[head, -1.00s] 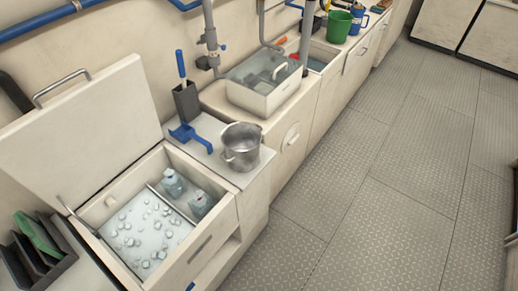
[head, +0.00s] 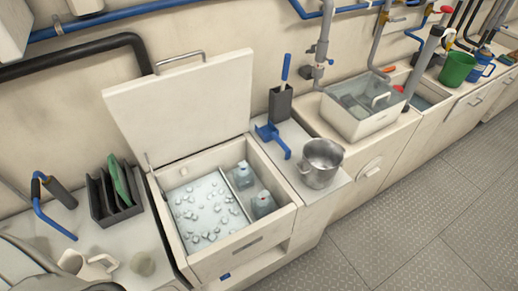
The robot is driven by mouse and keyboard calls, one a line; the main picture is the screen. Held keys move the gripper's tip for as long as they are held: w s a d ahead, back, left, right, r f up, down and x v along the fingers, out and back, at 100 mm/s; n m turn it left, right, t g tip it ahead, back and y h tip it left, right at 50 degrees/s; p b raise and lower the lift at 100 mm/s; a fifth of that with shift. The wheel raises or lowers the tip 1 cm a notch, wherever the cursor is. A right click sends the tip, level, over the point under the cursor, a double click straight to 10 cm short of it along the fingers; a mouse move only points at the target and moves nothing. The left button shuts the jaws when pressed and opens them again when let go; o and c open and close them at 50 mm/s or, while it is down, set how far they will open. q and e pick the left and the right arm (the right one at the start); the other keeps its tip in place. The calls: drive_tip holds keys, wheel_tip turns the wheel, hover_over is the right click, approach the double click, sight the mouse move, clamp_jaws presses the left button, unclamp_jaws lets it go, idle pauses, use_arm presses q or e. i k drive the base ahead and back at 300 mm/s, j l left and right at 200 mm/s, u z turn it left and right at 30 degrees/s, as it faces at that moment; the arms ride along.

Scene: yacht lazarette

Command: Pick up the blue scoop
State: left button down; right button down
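The blue scoop (head: 270,134) lies on the light counter strip (head: 298,138) between the open ice box and the clear-lidded bin. Its broad end is at the back left and its handle points to the front right. It sits just in front of a dark grey holder (head: 280,104) with a blue-handled tool (head: 285,68) standing in it. Neither of my grippers shows in the head view.
The ice box (head: 246,242) has its lid (head: 185,108) raised at the back, with ice and two bottles inside. The clear-lidded bin (head: 372,127) stands to the right. A dark rack (head: 103,211), a mug and a blue-handled tool occupy the left counter. Open floor (head: 420,225) lies at front right.

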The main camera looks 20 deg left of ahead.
sight(274, 138)
drive_tip(key=i+l+u, duration=0.3)
drive_tip(key=l+u, duration=0.25)
drive_tip(key=i+l+u, duration=0.15)
drive_tip(key=l+u, duration=0.15)
